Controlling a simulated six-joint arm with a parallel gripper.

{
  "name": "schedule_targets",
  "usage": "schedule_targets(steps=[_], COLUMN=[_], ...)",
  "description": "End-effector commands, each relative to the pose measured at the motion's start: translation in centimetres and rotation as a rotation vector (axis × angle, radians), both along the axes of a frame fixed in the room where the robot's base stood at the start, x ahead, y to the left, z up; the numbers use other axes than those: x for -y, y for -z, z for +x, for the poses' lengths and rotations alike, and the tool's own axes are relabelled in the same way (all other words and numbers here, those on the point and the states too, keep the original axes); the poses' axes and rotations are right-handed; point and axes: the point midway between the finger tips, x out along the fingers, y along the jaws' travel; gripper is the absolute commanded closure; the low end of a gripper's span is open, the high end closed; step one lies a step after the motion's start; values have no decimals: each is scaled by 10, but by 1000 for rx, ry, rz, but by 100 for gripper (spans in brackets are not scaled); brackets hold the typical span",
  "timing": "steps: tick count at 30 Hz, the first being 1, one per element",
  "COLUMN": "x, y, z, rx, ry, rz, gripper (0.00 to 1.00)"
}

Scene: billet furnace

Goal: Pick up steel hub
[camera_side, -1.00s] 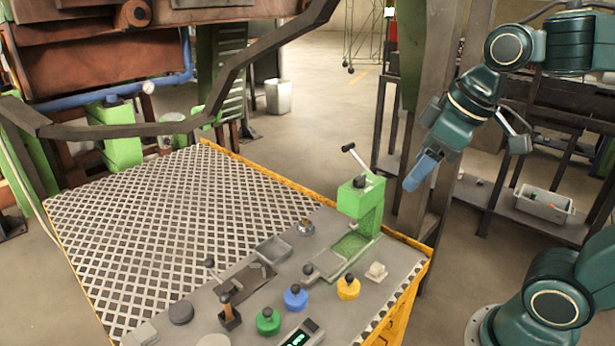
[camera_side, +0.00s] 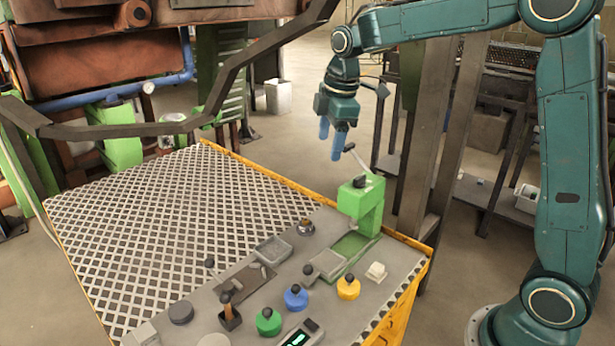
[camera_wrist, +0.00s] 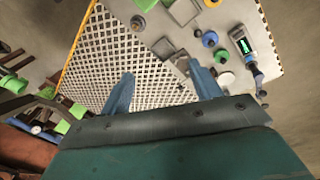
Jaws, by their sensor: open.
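A small round silvery metal part (camera_side: 306,227), which looks like the steel hub, sits on the grey panel of the work table, between a small square tray and the green press. It also shows near the top of the wrist view (camera_wrist: 137,20), small and not sharp. My gripper (camera_side: 331,145) hangs above and behind the table, its two blue fingers pointing down, well above the hub and apart from it. In the wrist view my gripper (camera_wrist: 163,90) is open, with nothing between the fingers.
The green press (camera_side: 360,205) with its raised lever stands right of the hub. The square tray (camera_side: 272,249) lies to its left. Blue (camera_side: 296,296), yellow (camera_side: 348,287) and green (camera_side: 268,321) knobbed pieces stand nearer the front. The grated tabletop (camera_side: 150,220) is clear. A dark bent beam (camera_side: 240,65) crosses behind.

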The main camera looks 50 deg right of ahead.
Motion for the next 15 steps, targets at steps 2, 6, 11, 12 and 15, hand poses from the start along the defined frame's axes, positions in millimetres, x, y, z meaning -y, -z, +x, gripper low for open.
schedule_targets(steps=[2,6,11,12,15], x=[6,16,27,31,38], y=[14,37,68,76,98], z=[17,44,72,78,93], rx=[-23,-57,-93,-103,-126], ry=[-57,-166,-293,-324,-403], rz=[-10,-26,-39,-41,-46], gripper=[37,37,37,37,37])
